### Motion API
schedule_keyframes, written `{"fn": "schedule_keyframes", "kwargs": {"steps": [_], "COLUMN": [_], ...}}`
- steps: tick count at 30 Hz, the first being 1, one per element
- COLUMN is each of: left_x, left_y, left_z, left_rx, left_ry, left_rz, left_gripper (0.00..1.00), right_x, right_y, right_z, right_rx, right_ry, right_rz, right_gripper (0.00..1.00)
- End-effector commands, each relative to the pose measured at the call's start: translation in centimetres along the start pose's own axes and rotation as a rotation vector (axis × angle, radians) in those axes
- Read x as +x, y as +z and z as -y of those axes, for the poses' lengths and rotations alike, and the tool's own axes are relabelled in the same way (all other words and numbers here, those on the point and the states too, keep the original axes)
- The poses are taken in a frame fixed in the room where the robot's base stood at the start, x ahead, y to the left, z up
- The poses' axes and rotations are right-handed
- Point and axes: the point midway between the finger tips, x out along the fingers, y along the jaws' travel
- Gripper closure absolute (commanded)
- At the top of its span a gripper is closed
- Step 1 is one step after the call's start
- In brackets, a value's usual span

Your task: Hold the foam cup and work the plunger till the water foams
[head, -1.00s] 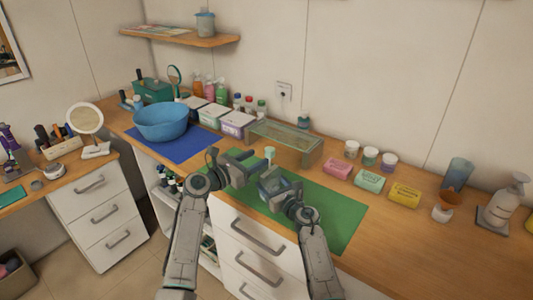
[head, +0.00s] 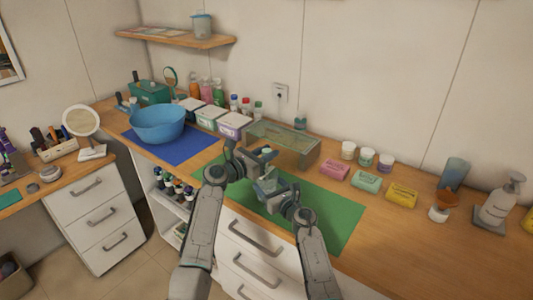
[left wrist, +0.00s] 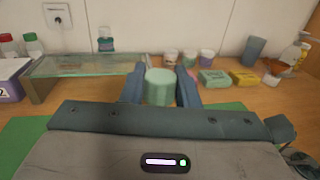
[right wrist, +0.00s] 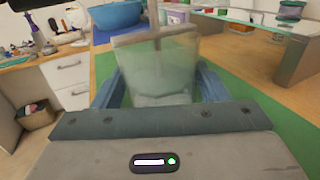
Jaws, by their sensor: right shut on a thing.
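The foam cup (right wrist: 158,68) is a clear, pale green vessel. My right gripper (head: 275,192) is shut on it and holds it over the green mat; the blue fingers stand on both sides of it in the right wrist view. The plunger's pale green knob (left wrist: 160,86) stands above the cup and also shows in the head view (head: 267,150). My left gripper (head: 260,158) is at the knob, with its blue fingers on either side of it and little gap. The plunger's rod and the water are hard to make out.
The green mat (head: 335,215) lies under my grippers. A glass-topped riser (head: 285,140) stands behind them. A blue bowl (head: 158,124) stands on a blue mat to the left. Soap boxes, jars and a pump bottle (head: 500,200) stand to the right.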

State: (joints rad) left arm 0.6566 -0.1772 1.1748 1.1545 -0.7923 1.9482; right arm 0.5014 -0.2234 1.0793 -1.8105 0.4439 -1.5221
Motion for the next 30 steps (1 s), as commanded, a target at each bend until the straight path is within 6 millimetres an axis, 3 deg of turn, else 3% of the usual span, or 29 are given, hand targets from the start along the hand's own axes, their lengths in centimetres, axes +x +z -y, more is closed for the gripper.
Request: {"fn": "schedule_keyframes", "kwargs": {"steps": [5,15,23,24,27,30], "left_x": [0.0,0.0,0.0,0.0,0.0,0.0], "left_y": [-0.3,-5.0,-5.2,-5.2,-5.2,-5.1], "left_z": [0.0,0.0,0.0,0.0,0.0,0.0], "left_rx": [-0.001,-0.001,0.000,0.000,0.000,0.000], "left_ry": [0.000,0.000,0.001,0.001,0.001,0.000], "left_rz": [-0.001,-0.002,-0.002,-0.002,-0.001,-0.001], "left_gripper": [1.00,1.00,1.00,0.71,0.51,0.51], "right_x": [0.0,0.0,0.0,0.0,0.0,0.0], "right_y": [0.0,0.0,0.0,0.0,0.0,0.0], "right_z": [0.0,0.0,0.0,0.0,0.0,0.0], "right_rx": [0.000,0.000,0.000,0.000,0.000,0.000], "right_ry": [0.000,0.000,0.001,0.000,0.000,0.000], "right_rz": [0.000,0.000,0.001,0.001,0.001,0.001], "right_gripper": [0.63,0.63,0.63,0.63,0.63,0.63]}}
